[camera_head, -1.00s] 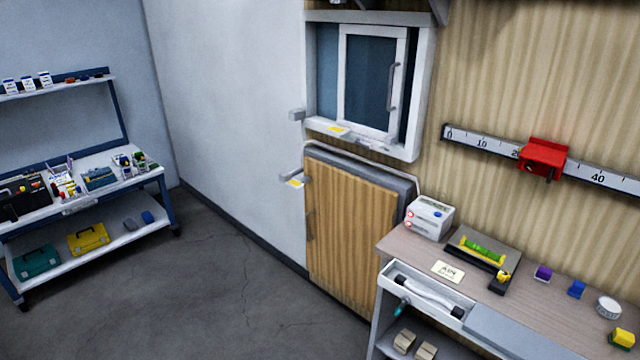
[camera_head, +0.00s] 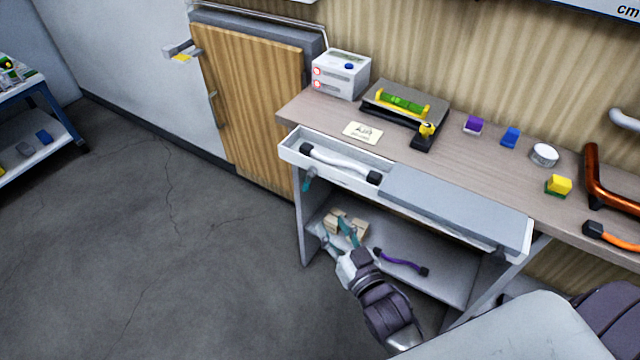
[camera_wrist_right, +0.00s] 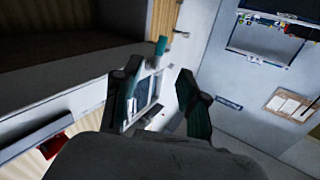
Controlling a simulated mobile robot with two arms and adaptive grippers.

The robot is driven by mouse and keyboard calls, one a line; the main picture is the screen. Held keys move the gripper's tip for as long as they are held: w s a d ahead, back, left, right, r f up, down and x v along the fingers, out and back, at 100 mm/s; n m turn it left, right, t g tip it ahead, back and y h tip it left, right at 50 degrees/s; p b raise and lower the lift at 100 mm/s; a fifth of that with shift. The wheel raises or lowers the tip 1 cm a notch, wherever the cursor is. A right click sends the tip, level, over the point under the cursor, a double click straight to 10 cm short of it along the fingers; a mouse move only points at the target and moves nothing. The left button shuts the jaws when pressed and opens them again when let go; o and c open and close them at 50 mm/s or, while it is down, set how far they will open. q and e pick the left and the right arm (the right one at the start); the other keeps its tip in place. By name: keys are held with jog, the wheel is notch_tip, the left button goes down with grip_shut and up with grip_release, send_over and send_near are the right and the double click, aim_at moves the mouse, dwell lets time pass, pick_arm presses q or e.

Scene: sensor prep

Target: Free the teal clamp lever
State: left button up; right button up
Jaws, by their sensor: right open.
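The teal clamp lever (camera_head: 308,183) hangs below the left front corner of the bench's sliding tray (camera_head: 290,152). It also shows in the right wrist view (camera_wrist_right: 160,46), beyond and between my fingertips. My right gripper (camera_head: 338,238) has teal fingers and is open and empty. In the head view it appears in front of the lower shelf, below and to the right of the lever, apart from it. The right wrist view shows its two spread fingers (camera_wrist_right: 158,88). How the lever is clamped cannot be told. My left gripper is not in view.
The tray holds a white hose (camera_head: 340,164) and has a grey cover (camera_head: 455,203) beside it. The lower shelf (camera_head: 440,287) bears wooden blocks (camera_head: 347,222) and a purple hose (camera_head: 400,262). A wooden panel (camera_head: 250,100) stands left of the bench. The floor at left is clear.

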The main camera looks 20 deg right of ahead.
aim_at(308, 186)
jog(key=w, duration=0.4)
jog(key=w+a, duration=0.1)
jog(key=w, duration=0.8)
jog(key=shift+w+a+r, duration=0.2)
jog(key=shift+w+r, duration=0.15)
jog(key=shift+c, duration=0.3)
grip_shut()
